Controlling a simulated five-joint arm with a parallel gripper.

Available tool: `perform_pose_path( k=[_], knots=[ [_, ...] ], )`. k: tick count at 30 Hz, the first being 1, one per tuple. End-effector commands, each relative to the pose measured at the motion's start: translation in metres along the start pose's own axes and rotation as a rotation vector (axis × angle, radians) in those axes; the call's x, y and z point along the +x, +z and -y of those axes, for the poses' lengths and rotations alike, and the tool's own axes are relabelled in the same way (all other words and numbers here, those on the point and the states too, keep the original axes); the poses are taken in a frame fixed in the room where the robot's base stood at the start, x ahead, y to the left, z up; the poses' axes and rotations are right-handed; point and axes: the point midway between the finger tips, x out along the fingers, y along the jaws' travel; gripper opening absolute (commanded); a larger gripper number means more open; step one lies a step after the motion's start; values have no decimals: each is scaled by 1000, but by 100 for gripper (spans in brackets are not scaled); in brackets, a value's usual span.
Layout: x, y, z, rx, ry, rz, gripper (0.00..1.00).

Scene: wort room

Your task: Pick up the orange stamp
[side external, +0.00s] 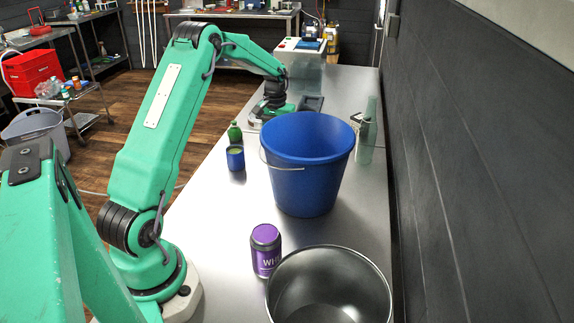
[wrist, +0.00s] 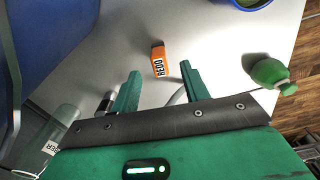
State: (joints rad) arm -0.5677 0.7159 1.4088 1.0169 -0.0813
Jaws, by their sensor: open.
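In the side external view my gripper (side external: 268,112) is low over the table behind the blue bucket. I cannot make out the stamp in that view.
A blue bucket (side external: 305,165) stands close to my gripper. A blue cup (side external: 235,158) and green bottle (side external: 234,132) are left of it. A purple tub (side external: 265,250) and steel bowl (side external: 330,290) are in front.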

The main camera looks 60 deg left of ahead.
Motion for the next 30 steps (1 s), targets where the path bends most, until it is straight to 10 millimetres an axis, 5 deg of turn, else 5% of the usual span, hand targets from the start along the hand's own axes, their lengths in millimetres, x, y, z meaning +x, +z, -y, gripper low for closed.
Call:
perform_pose_path(
  k=[14,30],
  knots=[
    [18,1,0,0,0,2,45],
    [64,3,-1,0,0,0,45]
  ],
)
